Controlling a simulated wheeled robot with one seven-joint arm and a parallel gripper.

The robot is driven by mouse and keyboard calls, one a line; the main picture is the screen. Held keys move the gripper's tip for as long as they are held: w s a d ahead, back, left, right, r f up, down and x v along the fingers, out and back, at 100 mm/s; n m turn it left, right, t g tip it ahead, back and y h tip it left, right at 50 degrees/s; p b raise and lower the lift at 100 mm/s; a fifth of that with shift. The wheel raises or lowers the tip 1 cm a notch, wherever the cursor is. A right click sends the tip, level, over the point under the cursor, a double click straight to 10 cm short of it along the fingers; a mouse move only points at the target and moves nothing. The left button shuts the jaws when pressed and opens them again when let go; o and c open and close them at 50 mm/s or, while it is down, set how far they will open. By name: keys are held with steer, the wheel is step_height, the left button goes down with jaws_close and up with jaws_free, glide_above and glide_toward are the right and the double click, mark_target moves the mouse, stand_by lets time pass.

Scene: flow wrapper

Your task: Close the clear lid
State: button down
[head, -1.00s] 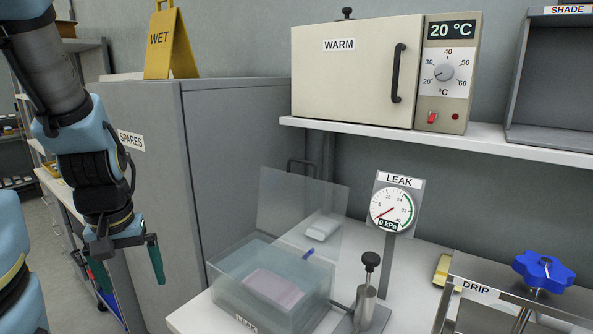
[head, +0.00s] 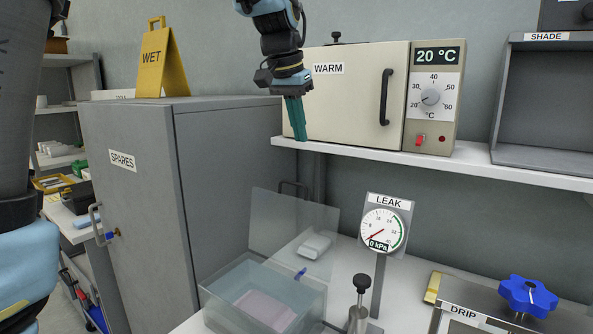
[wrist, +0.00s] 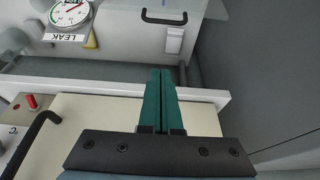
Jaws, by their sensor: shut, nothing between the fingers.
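A dark handle (head: 294,186) shows at the lid's top edge, and the handle also shows in the wrist view (wrist: 164,17). A pinkish pad (head: 264,309) lies inside the box. My gripper (head: 299,138) is shut and empty, pointing down in front of the left end of the WARM oven, above and apart from the lid. In the wrist view its green fingers (wrist: 165,72) are together.
The WARM oven (head: 352,85) sits on a shelf (head: 420,162) close to my gripper. The grey SPARES cabinet (head: 135,210) stands left of the box. A gauge (head: 384,226) and a black-knobbed plunger (head: 361,285) stand right of it. A DRIP fixture (head: 470,318) is farther right.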

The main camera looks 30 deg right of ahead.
step_height(320, 180, down, 9)
steer(key=p, duration=0.4)
steer(key=shift+s+a+f, duration=0.15)
steer(key=shift+s+a, duration=0.05)
steer(key=shift+a, duration=0.2)
